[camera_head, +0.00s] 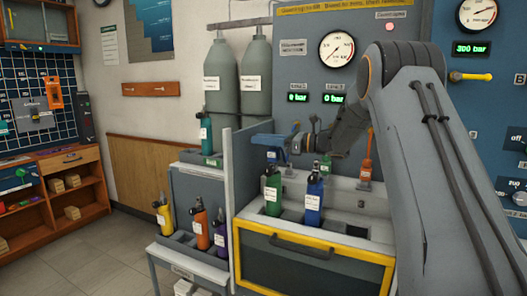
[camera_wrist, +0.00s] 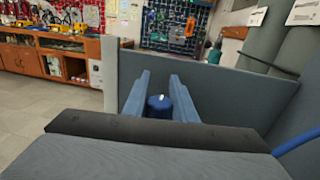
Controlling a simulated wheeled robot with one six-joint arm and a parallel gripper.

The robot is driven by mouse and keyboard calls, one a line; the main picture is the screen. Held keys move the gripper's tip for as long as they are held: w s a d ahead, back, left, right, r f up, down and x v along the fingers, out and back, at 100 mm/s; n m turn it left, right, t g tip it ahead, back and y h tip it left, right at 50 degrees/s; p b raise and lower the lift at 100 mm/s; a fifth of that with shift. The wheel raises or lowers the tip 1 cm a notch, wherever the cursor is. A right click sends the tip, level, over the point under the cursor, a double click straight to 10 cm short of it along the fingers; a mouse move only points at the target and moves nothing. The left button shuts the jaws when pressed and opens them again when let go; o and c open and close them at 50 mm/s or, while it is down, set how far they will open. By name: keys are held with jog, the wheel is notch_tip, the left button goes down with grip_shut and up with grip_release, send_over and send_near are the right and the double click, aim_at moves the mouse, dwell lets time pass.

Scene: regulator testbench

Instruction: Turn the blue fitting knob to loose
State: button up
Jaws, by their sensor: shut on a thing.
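The blue fitting knob (camera_wrist: 160,104) is in the wrist view as a short round blue cap with a small white mark on top. It sits between the two long blue-grey fingers of my gripper (camera_wrist: 159,88), which are shut on it from both sides. In the head view my gripper (camera_head: 270,141) reaches left over the bench from my arm, at the grey side panel. There the knob cannot be told apart from the blue fingers. The part below the knob is hidden by the fingers and wrist.
A green bottle (camera_head: 272,191) and a blue bottle (camera_head: 314,197) stand in the bench below my gripper. The grey side panel (camera_wrist: 225,90) rises close beyond the fingers. An orange fitting (camera_head: 366,160) is to the right. Gauges read 0 bar on the near panel.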

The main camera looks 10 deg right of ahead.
jog(key=n+g+b, duration=0.2)
jog(key=g+b, duration=0.1)
jog(key=b, duration=0.1)
jog(key=s+n+g+y+b, duration=0.1)
jog(key=n+g+b, duration=0.1)
jog(key=g+b, duration=0.2)
jog(key=s+n+g+y+b, duration=0.1)
jog(key=n+g+b, duration=0.2)
jog(key=b, duration=0.1)
jog(key=shift+s+a+g, duration=0.15)
jog(key=shift+a+g, duration=0.1)
jog(key=shift+g, duration=0.05)
jog(key=o, duration=1.1)
jog(key=shift+c, duration=0.2)
jog(key=shift+d, duration=0.1)
